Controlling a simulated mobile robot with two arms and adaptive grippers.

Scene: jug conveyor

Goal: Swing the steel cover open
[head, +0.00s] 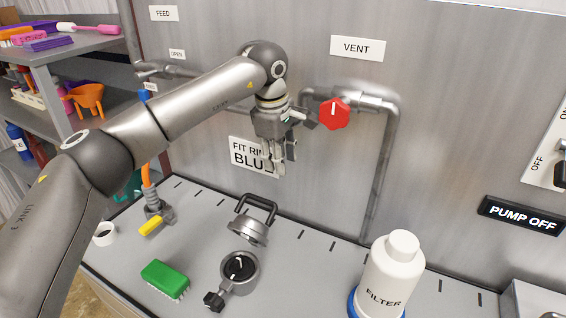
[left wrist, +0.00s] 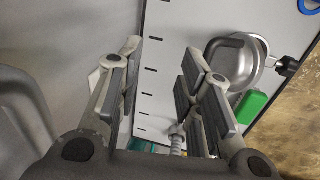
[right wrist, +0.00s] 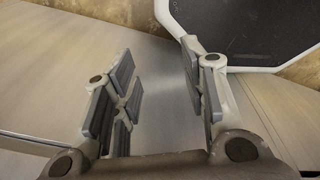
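The round steel cover (head: 247,232) is on the grey bench in the head view, with a dark loop handle (head: 258,206) at its far side. It stands tilted back behind the round steel housing (head: 227,281), whose dark inside shows; a black knob (head: 213,301) sits at its near side. The cover also shows in the left wrist view (left wrist: 245,62), at the right. My left gripper (head: 277,165) points down above and beyond the cover, in front of the wall, apart from it. Its fingers are spread and empty. My right gripper (right wrist: 157,58) is open and empty, seen only in its wrist view.
A green brush (head: 165,279) lies left of the housing. A white filter bottle (head: 392,278) stands to the right. A yellow-handled valve (head: 151,226) with an orange pipe is at the left. A red valve knob (head: 334,114) juts from the wall close to my left gripper.

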